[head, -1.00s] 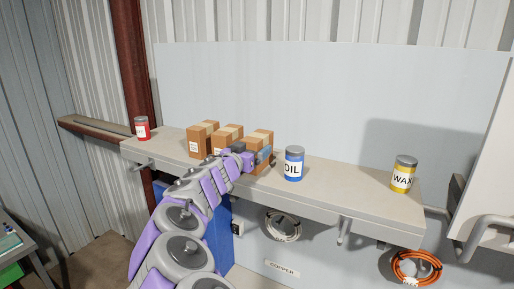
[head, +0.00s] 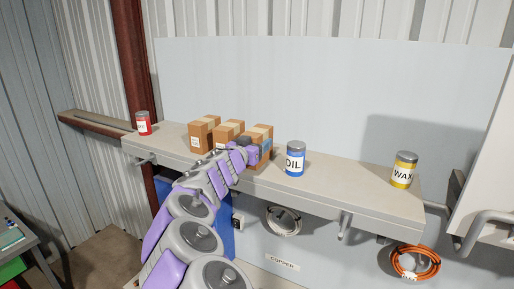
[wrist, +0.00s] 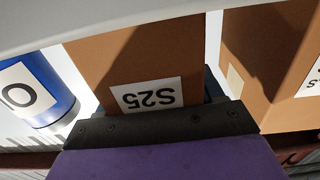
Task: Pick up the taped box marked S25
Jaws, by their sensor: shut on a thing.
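The taped box marked S25 (wrist: 150,65) fills the middle of the wrist view, its white label upside down there. In the wrist view the dark gripper body (wrist: 160,122) lies across the label side, with a finger showing beside the box. The box looks upright; its bottom edge is partly hidden by my gripper in the head view.
Another box (wrist: 285,60) stands close beside it. The shelf (head: 330,193) also holds the blue OIL can (head: 295,160), the yellow WAX can (head: 404,171) and a red can (head: 143,124). The shelf between OIL and WAX is clear. Coiled cables (head: 415,262) hang below.

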